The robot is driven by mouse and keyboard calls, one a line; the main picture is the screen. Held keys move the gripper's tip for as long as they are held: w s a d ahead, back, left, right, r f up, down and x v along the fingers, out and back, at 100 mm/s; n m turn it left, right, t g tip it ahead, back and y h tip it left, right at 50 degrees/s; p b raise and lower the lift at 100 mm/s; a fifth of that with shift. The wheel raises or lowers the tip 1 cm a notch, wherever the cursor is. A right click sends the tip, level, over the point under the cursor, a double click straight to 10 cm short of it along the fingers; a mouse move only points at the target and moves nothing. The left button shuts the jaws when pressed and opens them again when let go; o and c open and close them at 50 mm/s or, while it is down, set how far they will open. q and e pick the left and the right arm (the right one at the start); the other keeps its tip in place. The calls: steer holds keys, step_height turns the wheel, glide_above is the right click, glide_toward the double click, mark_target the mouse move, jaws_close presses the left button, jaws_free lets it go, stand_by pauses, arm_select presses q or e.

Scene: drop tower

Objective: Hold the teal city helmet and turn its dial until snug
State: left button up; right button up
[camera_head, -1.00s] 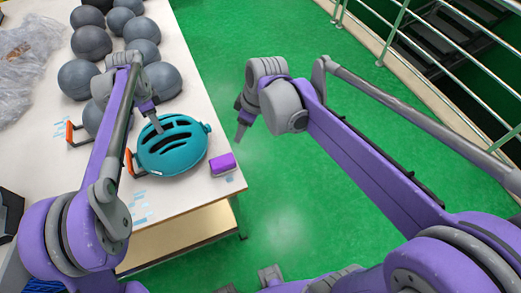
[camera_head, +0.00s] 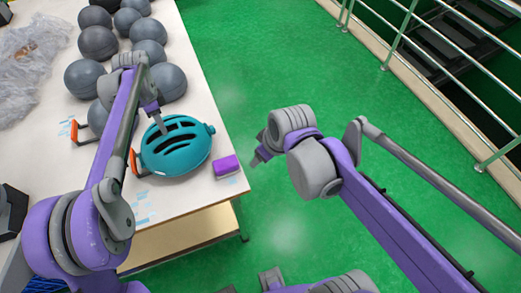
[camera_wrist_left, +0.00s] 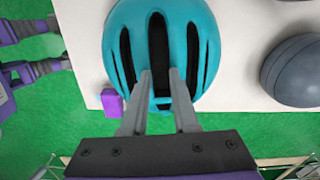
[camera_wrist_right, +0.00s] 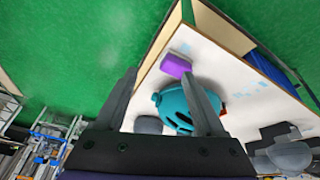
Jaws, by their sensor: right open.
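The teal city helmet (camera_head: 185,155) lies near the right edge of the white table, its dark vents facing up. My left gripper (camera_head: 162,130) reaches down to the helmet shell. In the left wrist view, the left fingers (camera_wrist_left: 160,75) are partly closed, with part of the helmet (camera_wrist_left: 200,30) between them. My right gripper (camera_head: 257,160) is open and empty, off the table edge to the right of the helmet. The right wrist view shows the helmet (camera_wrist_right: 173,105) beyond the open right fingers (camera_wrist_right: 160,78).
A purple block (camera_head: 225,166) lies on the table (camera_head: 170,208) just right of the helmet. Several grey balls (camera_head: 97,42) and crumpled clear plastic (camera_head: 30,60) lie farther back. An orange-handled thing (camera_head: 134,162) touches or nears the helmet's left side. Green floor is open right of the table.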

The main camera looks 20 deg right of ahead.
steer(key=w+a+r+n+g, duration=0.15)
steer(key=w+n, duration=0.25)
steer(key=w, duration=0.5)
steer(key=n+g+y, duration=0.3)
steer(key=n+g, duration=0.1)
steer(key=n, duration=0.7)
glide_above(212, 130)
steer(key=w+d, duration=0.2)
steer(key=d, duration=0.4)
step_height(212, 130, down, 5)
steer(key=x, duration=1.2)
steer(key=shift+w+a+r, duration=0.15)
steer(key=shift+w+a, duration=0.1)
steer(key=shift+a, duration=0.15)
jaws_close()
